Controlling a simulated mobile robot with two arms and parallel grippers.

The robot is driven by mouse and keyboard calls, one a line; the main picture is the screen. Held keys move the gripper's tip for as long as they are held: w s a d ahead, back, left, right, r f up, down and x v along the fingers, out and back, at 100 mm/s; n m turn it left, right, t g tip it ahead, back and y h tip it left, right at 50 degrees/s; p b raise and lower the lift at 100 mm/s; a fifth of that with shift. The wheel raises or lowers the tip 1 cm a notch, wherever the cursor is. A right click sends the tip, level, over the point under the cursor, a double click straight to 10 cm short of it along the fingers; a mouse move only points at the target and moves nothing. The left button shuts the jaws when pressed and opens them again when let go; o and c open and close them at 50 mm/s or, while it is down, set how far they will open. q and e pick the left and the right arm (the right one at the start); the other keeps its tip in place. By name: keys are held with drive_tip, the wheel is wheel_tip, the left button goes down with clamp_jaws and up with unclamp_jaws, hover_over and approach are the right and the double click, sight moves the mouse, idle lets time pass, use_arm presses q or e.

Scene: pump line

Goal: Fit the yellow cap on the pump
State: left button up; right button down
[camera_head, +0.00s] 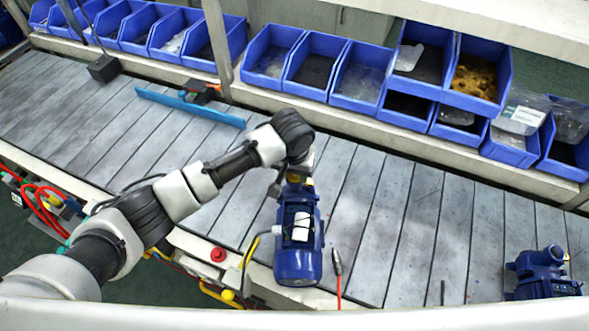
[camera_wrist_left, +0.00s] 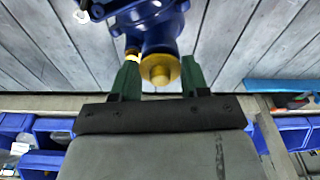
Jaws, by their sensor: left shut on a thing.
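The blue pump (camera_head: 298,255) stands on the slatted line at centre, a white label on its body. My left gripper (camera_head: 299,176) is over the pump's far end. In the left wrist view, its two green fingers (camera_wrist_left: 161,78) are shut on the yellow cap (camera_wrist_left: 160,70). The cap is right against the blue pump body (camera_wrist_left: 158,30); whether it is fully seated I cannot tell. In the head view the gripper mostly hides the cap. My right gripper is not in view.
A second blue pump (camera_head: 542,275) stands at the lower right. A blue bar (camera_head: 190,106) lies on the line at left. Blue bins (camera_head: 357,82) line the back.

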use_arm(q)
drive_tip(key=shift+f, duration=0.45)
idle(0.4)
drive_tip(key=o, duration=1)
drive_tip(key=shift+c, duration=0.2)
drive_tip(key=r+p, duration=0.4)
drive_tip(key=p, duration=0.1)
drive_tip(key=r+p, duration=0.2)
drive_tip(key=p, duration=0.1)
drive_tip(key=shift+s+a, duration=0.1)
drive_tip(key=shift+s, duration=0.3)
